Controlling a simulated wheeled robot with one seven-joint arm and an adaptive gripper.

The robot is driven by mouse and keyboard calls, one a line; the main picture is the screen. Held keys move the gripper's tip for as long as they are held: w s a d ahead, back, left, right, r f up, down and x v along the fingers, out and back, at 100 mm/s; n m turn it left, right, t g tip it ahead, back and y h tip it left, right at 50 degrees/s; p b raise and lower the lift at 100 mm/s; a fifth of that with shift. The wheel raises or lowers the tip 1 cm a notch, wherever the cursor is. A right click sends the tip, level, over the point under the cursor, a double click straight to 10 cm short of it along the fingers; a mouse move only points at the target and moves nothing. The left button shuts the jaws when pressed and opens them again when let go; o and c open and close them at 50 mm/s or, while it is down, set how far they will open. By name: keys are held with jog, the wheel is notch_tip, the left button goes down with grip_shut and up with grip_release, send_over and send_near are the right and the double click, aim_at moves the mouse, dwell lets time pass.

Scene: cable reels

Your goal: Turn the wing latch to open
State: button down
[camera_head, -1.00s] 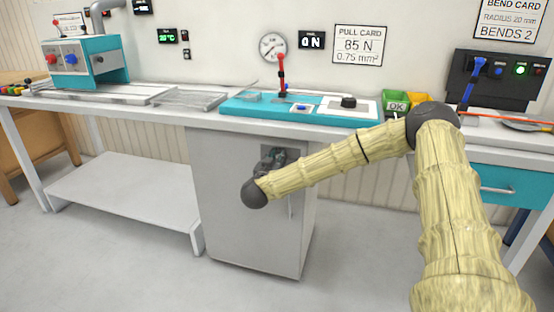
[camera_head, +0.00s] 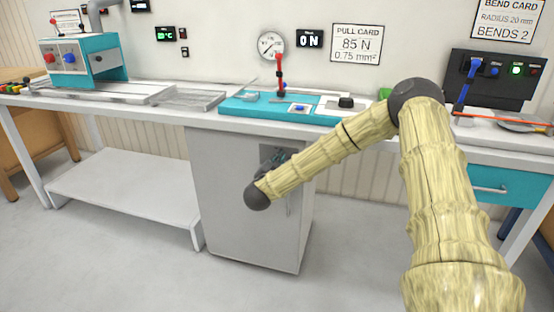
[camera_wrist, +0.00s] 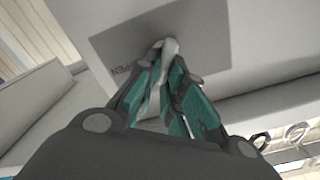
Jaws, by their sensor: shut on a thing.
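The wing latch (camera_wrist: 170,47) is a pale grey lever on a dark grey plate (camera_wrist: 110,42) in the wrist view. The plate carries dark lettering, part of which reads as "OPEN" upside down. My gripper (camera_wrist: 171,68) has its teal-padded fingers closed around the latch, one on each side. In the head view my gripper (camera_head: 274,160) is at the upper right of the grey cabinet front (camera_head: 235,215) under the bench. There the latch is hidden behind my gripper and wrist. How far the latch is turned I cannot tell.
The white bench top (camera_head: 150,115) runs above the cabinet and carries a teal fixture (camera_head: 240,105) with a red lever. A low white shelf (camera_head: 125,205) is left of the cabinet. A teal drawer (camera_head: 490,188) is at the right. The floor in front is clear.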

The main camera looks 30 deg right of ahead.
jog(key=m+b, duration=0.1)
jog(key=m, duration=0.2)
jog(key=m+b, duration=0.2)
jog(key=m, duration=0.2)
jog(key=d+f+m+b, duration=0.1)
jog(key=m, duration=0.2)
jog(key=shift+s+m+b, duration=0.25)
jog(key=shift+m+b, duration=0.05)
jog(key=shift+b, duration=0.05)
dwell(0.4)
